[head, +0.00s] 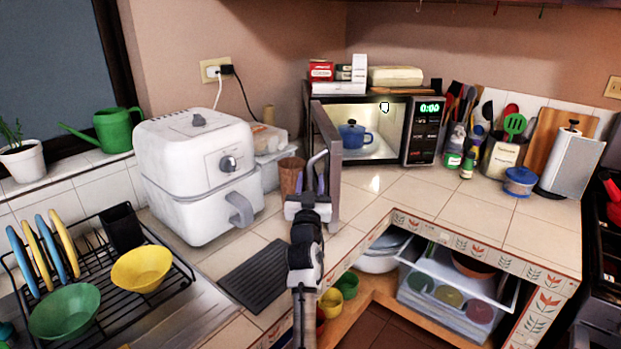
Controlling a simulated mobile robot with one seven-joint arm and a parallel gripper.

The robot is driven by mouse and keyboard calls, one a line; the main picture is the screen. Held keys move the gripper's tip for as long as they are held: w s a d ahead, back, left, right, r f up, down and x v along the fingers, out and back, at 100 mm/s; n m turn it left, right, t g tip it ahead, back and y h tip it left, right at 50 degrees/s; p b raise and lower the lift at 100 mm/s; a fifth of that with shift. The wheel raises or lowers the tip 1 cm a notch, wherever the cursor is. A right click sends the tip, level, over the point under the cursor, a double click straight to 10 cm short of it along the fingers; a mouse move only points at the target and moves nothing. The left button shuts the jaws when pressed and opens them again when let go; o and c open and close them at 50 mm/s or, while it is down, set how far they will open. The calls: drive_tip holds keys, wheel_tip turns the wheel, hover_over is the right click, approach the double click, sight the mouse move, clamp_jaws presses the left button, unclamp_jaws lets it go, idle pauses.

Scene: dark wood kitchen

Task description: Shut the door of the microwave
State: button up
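The microwave (423,132) stands in the corner of the counter, its lit inside showing and its display reading 0:00. Its door (328,150) stands open on the left side, swung out toward me and seen nearly edge-on. A blue pot (354,134) with a lid sits inside the microwave. My gripper (313,176) is at the left, outer side of the door, close to its lower part. I cannot tell whether it touches the door. The fingers are small and overlap the door edge, so their opening is unclear.
A white air fryer (197,172) stands left of my gripper. A brown cup (291,174) is just behind the gripper. Boxes (340,70) lie on top of the microwave. The counter (385,188) before the microwave is clear. A dish rack (100,275) is at lower left.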

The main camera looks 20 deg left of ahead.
drive_tip(key=shift+w, duration=0.15)
clamp_jaws()
idle(0.4)
